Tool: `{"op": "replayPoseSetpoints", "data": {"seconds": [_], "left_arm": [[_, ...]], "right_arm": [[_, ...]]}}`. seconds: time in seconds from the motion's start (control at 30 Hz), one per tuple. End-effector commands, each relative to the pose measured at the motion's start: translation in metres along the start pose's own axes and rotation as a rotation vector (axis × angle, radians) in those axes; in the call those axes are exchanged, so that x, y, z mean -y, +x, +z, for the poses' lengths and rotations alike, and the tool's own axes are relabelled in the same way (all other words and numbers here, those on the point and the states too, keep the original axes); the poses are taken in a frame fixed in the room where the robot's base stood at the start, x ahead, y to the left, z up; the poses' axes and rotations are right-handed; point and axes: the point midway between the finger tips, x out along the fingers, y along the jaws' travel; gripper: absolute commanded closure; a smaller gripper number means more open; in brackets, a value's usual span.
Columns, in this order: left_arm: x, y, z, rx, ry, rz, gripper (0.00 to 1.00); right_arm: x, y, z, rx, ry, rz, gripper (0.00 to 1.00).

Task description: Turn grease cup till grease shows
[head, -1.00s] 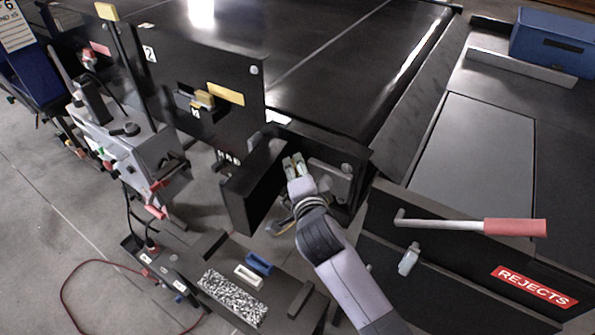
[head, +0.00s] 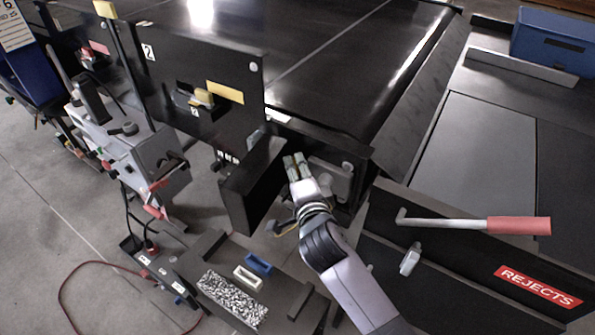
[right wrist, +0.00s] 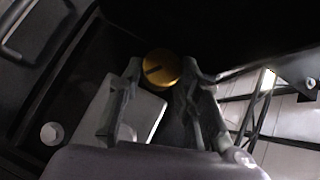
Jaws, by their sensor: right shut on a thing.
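The grease cup (right wrist: 160,68) is a small round brass-coloured cap with a dark mark on its face. It sits between the two fingertips of my right gripper (right wrist: 162,76) in the right wrist view. In the head view my right gripper (head: 296,163) reaches into the recess at the conveyor's corner, its fingers close together. There the fingers hide the cup. The right gripper is shut on the cup. I see no grease clearly in either view. My left gripper is not in view.
An open black door (head: 253,185) stands just left of my right gripper. The rejects bin's red-gripped handle (head: 515,226) is to the right. A low black bench (head: 211,243) with a blue block (head: 258,263) lies below. Dark conveyor belt (head: 335,75) is behind.

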Motion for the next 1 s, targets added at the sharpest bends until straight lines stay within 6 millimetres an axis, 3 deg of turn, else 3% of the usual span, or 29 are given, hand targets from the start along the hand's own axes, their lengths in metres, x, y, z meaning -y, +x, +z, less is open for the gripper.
{"op": "replayPoseSetpoints", "data": {"seconds": [0.3, 0.67, 0.77, 1.0], "left_arm": [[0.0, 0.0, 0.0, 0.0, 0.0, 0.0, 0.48], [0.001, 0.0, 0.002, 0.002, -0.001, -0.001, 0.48], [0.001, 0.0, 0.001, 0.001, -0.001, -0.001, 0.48], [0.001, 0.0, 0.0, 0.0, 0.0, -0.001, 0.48]], "right_arm": [[-0.001, 0.0, 0.0, 0.001, 0.001, 0.002, 0.48], [0.0, -0.004, 0.0, 0.001, 0.0, 0.002, 0.48], [-0.001, -0.014, 0.001, 0.001, 0.0, 0.002, 0.48], [-0.001, -0.065, 0.001, 0.003, 0.001, 0.002, 0.48]]}}
